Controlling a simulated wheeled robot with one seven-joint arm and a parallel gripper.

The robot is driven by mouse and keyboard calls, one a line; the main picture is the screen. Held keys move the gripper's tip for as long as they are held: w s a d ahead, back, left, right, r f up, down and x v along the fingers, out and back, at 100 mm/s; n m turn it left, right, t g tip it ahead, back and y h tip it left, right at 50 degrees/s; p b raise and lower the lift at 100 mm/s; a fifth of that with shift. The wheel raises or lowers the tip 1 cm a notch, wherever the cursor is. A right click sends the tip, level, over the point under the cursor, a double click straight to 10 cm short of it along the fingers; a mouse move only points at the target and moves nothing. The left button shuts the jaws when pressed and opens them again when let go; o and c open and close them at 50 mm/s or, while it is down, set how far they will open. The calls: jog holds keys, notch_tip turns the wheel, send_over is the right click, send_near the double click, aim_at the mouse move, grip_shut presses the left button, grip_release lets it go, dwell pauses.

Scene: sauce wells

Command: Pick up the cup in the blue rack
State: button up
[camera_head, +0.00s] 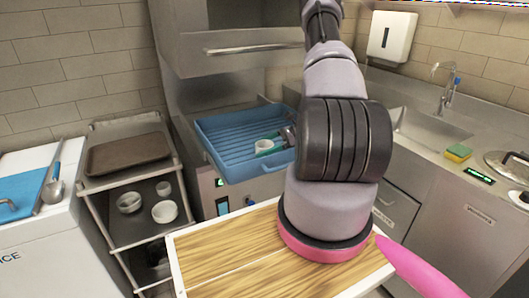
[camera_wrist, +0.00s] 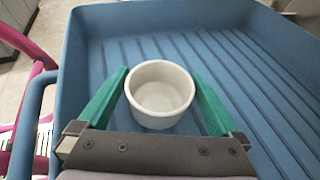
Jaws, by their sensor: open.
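The blue rack (camera_head: 222,133) is a ribbed tray with raised walls, in front of the steel machine in the head view. It fills most of the wrist view (camera_wrist: 260,72). A small white round cup (camera_wrist: 160,92) stands upright in it and looks empty. In the head view the cup (camera_head: 263,146) is partly hidden by my gripper and arm. My gripper (camera_wrist: 160,82) is open, with one green finger on each side of the cup. I cannot tell whether either finger touches it. In the head view the green fingers (camera_head: 271,151) reach down inside the rack.
A cart on the left holds a brown tray (camera_head: 128,152) on top and several white bowls (camera_head: 165,211) below. A wooden board with a white edge (camera_head: 222,262) lies in front. A sink (camera_head: 432,128) and yellow sponge (camera_head: 458,153) are at right. Most of the rack floor is bare.

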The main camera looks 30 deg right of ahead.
jog(key=shift+a, duration=0.1)
jog(key=c, duration=1.2)
